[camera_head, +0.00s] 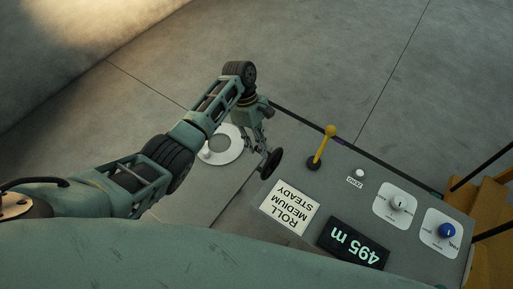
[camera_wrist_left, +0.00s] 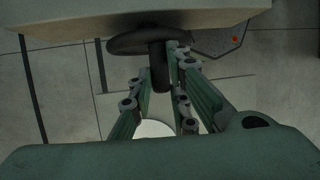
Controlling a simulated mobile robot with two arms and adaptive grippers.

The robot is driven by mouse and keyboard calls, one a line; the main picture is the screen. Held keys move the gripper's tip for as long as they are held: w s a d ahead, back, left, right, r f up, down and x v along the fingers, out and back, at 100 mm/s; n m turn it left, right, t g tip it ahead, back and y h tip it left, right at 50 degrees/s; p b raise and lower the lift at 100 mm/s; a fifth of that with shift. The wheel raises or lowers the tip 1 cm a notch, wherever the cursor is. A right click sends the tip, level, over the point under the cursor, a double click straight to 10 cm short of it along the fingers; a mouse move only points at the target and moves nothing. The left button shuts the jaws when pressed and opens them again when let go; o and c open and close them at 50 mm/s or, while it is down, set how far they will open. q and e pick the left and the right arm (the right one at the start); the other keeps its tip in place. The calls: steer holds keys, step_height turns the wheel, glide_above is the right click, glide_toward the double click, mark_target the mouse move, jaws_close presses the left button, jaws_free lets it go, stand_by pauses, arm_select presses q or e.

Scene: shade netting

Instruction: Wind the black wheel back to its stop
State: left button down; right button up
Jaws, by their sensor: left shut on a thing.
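The black wheel (camera_head: 271,163) is on the near side of the grey console, left of the yellow lever. It shows nearly edge-on in the head view. In the left wrist view the wheel's dark rim (camera_wrist_left: 128,45) lies across the top, with a dark peg (camera_wrist_left: 160,75) standing out from it towards the camera. My left gripper (camera_head: 262,153) is at the wheel. In the left wrist view its fingers (camera_wrist_left: 160,65) are on either side of the peg and shut on it. The fingers hide part of the wheel. My right gripper is not in view.
Yellow framework (camera_head: 490,200) stands at right.

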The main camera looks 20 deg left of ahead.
arm_select(q)
steer(key=shift+w+d+f+g+b, duration=0.15)
steer(key=shift+w+d+g+b, duration=0.1)
steer(key=shift+g+b, duration=0.15)
stand_by(0.5)
steer(key=c, duration=1.9)
jaws_free()
steer(key=shift+c, duration=0.2)
steer(key=shift+o, duration=1.3)
steer(key=shift+w, duration=0.15)
steer(key=v, duration=1.2)
steer(key=shift+w+d, duration=0.2)
steer(key=shift+f, duration=0.1)
